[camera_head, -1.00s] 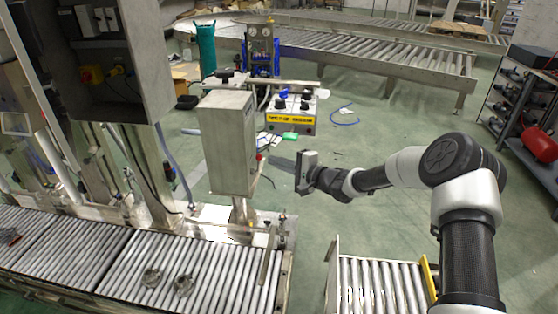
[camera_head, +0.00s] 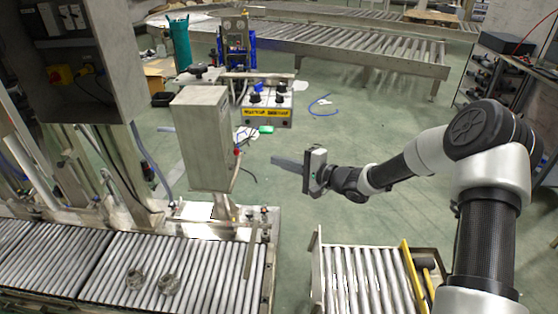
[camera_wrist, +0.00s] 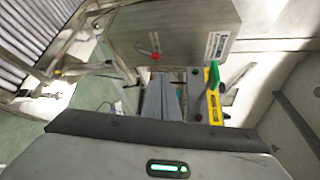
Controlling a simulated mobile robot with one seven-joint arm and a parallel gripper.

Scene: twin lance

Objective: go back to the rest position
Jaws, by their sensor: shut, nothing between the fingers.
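My gripper (camera_head: 284,162) is at the centre of the head view, its fingers pointing left towards a grey box on a post. It is shut and empty, with a gap of floor between the fingertips and the box. In the wrist view the closed fingers (camera_wrist: 163,98) lie side by side with nothing between them. My arm reaches in from the right side, bent at the elbow.
The grey box (camera_head: 203,140) stands over the left roller conveyor (camera_head: 190,275), which bears two small metal parts (camera_head: 152,281). A short roller conveyor (camera_head: 362,280) is below my arm. A control box (camera_head: 266,105) stands behind. Green floor is clear to the centre right.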

